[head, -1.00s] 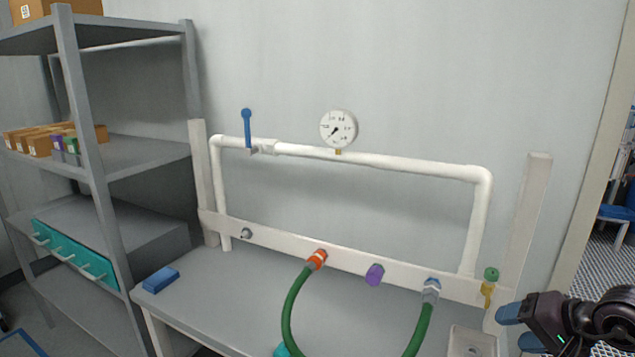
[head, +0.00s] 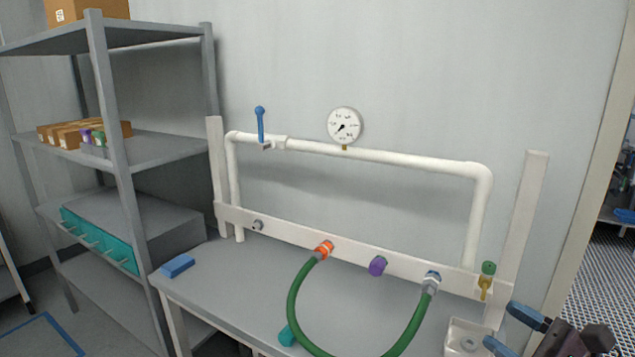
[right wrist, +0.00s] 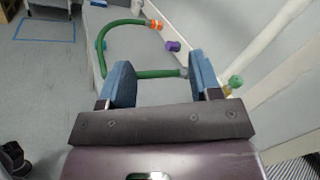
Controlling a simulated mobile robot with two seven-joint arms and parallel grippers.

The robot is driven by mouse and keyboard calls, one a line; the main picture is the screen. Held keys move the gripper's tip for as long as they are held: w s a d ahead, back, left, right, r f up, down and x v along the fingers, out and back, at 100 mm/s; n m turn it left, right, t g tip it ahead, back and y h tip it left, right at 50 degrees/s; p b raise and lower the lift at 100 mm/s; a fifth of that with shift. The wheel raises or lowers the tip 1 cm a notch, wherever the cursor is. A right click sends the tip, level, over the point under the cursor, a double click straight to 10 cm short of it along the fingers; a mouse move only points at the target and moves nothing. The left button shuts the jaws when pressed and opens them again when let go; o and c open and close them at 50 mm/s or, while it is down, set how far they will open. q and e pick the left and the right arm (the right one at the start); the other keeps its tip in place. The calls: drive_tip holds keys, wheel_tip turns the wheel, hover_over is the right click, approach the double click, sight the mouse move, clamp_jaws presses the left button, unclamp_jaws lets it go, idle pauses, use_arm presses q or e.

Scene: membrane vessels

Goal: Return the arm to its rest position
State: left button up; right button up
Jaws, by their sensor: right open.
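My right gripper (head: 513,327) is at the lower right of the head view, by the right end of the bench. Its two blue fingers stand apart with nothing between them. In the right wrist view the open fingers (right wrist: 158,84) point toward the bench, and the green hose (right wrist: 150,73) shows beyond them. In the head view the green hose (head: 293,299) loops between an orange fitting (head: 325,249) and a grey fitting (head: 432,281) on the white rail. My left gripper is not in view.
The grey bench (head: 245,276) carries a white pipe frame (head: 400,158) with a gauge (head: 345,125) and a blue-handled valve (head: 260,122). A purple cap (head: 378,265), a green-topped valve (head: 487,275) and a pale tray (head: 452,335) are nearby. Grey shelving (head: 165,150) stands at left.

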drive_tip(key=s+d+f+m+h, duration=0.35)
drive_tip(key=m+h, duration=0.55)
drive_tip(key=m, duration=0.8)
drive_tip(key=s+d+f+m+h, duration=0.2)
drive_tip(key=d+f+m+h, duration=0.45)
drive_tip(key=m, duration=1.05)
drive_tip(key=s+a+f+m+g+y, duration=0.3)
drive_tip(key=s+a+f+m+g, duration=0.9)
drive_tip(key=s+m, duration=0.3)
drive_tip(key=w+f+t+y, duration=0.1)
drive_tip(key=w+f+t, duration=0.6)
drive_tip(key=f, duration=0.3)
drive_tip(key=shift+f+n+t, duration=0.2)
drive_tip(key=shift+n+t, duration=0.1)
drive_tip(key=shift+t, duration=0.2)
